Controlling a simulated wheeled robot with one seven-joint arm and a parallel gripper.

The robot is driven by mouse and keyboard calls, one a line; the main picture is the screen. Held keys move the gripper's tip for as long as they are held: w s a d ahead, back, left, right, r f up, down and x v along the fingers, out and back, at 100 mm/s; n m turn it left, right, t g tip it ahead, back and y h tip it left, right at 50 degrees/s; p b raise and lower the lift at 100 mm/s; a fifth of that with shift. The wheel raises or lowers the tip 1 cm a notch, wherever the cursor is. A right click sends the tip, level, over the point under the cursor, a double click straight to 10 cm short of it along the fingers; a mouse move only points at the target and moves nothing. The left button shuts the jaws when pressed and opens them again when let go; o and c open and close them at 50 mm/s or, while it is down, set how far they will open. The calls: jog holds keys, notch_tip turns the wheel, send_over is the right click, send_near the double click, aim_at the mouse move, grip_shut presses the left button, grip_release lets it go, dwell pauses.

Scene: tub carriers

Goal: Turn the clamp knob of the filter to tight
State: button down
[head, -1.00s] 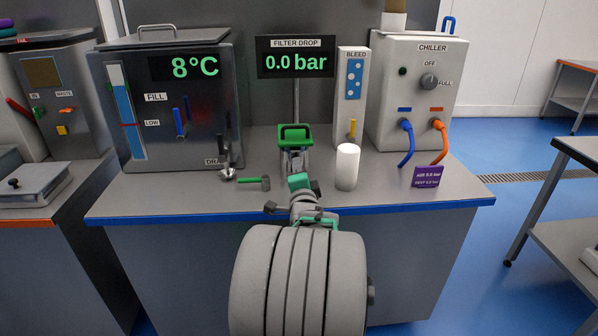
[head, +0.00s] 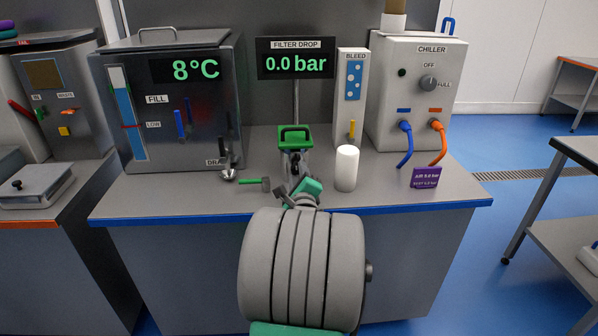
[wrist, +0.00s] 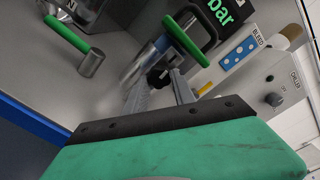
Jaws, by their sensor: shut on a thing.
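The filter has a green lid with a dark handle (head: 294,137) and stands at the middle of the bench, below the pressure display. Its dark clamp knob (wrist: 158,75) is on the near side, low under the lid, and partly hidden by my fingers. My gripper (wrist: 160,84) reaches the knob from the front, its grey fingers on either side of it, shut on it. In the head view my gripper (head: 296,172) is in front of the filter, rolled to a slant, and covers much of the knob. The knob's marking cannot be read.
The filter drop display (head: 296,62) reads 0.0 bar. A white cylinder (head: 347,168) stands close to the right. A green-handled tool (head: 254,184) lies to the left. A tank (head: 175,105) and a chiller (head: 420,90) flank the filter.

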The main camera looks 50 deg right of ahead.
jog(key=shift+m, duration=0.4)
jog(key=c, duration=1)
grip_release()
jog(key=shift+c, duration=0.2)
jog(key=v, duration=0.7)
jog(key=shift+s+a, duration=0.2)
jog(key=shift+a, duration=0.1)
jog(key=shift+w+p, duration=0.1)
jog(key=shift+p, duration=0.2)
